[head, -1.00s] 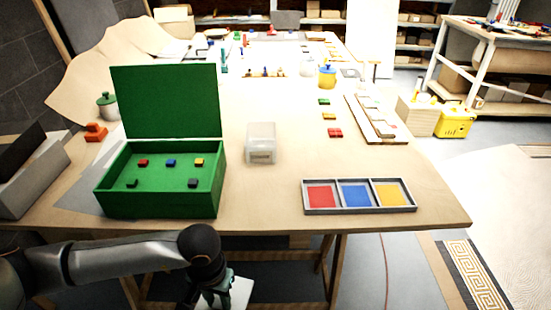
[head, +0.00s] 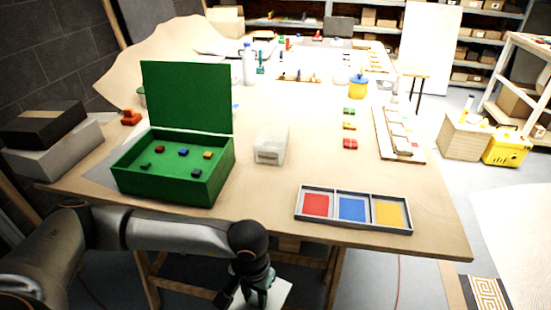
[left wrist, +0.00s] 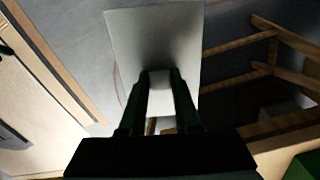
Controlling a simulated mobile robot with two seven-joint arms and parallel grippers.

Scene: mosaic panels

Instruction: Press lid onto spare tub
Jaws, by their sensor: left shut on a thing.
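My left gripper (head: 256,297) is low in front of the table's near edge, pointing down. It is shut on a flat, pale rectangular plate, which looks like the lid (head: 277,292). In the left wrist view the lid (left wrist: 178,30) spreads beyond the fingers (left wrist: 159,82), which grip a small light part at its middle. A translucent whitish tub (head: 271,145), likely the spare tub, stands on the table between the green box and the colour tray, apart from the lid. Whether its top is open is hard to tell. My right gripper is not in view.
An open green box (head: 171,189) with several small bricks stands left of the tub. A tray (head: 353,223) with red, blue and yellow compartments lies at the near right edge. Tabletop (head: 262,208) around the tub is clear. Coloured tiles (head: 349,126) lie farther right.

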